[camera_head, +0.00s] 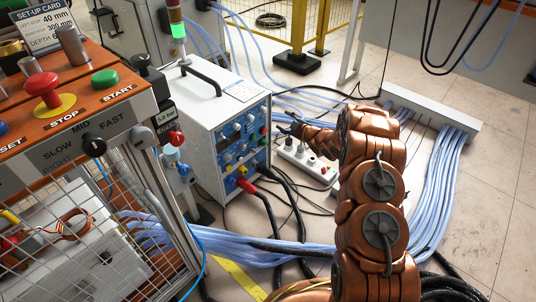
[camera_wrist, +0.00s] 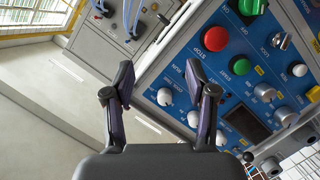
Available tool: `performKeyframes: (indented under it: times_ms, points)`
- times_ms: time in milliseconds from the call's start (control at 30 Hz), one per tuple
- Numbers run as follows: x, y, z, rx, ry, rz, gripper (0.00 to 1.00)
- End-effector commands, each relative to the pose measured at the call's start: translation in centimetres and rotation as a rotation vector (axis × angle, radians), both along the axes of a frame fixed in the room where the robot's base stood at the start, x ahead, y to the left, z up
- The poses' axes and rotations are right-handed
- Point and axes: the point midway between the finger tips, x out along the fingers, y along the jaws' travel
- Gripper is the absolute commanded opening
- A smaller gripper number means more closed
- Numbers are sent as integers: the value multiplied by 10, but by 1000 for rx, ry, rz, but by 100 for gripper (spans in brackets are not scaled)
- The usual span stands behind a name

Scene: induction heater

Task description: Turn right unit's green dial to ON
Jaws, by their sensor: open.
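A white unit (camera_head: 198,120) with a blue control panel (camera_head: 243,143) stands on the floor at the middle of the head view. In the wrist view the blue panel (camera_wrist: 275,75) fills the right side, seen tilted. A green round control (camera_wrist: 253,6) is cut by the top edge there, and a smaller green one (camera_wrist: 240,66) sits below the red control (camera_wrist: 215,39). My gripper (camera_head: 288,128) is just right of the panel in the head view. In the wrist view my gripper (camera_wrist: 159,75) is open and empty, apart from the green controls.
An orange-topped console (camera_head: 75,80) with red and green buttons stands at the left, above a wire cage (camera_head: 75,235). A power strip (camera_head: 305,165) lies right of the unit. Blue hoses (camera_head: 440,190) and black cables cover much of the floor. A grey cabinet (camera_head: 140,35) stands behind.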

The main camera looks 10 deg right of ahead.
Motion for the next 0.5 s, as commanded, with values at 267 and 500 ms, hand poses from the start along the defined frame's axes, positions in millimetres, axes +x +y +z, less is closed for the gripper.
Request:
performKeyframes:
  times_ms: [267, 500]
  points:
    - [-24, 15, -105, 49, -137, 148, 57]
    - [-42, 22, -136, 77, -200, 212, 57]
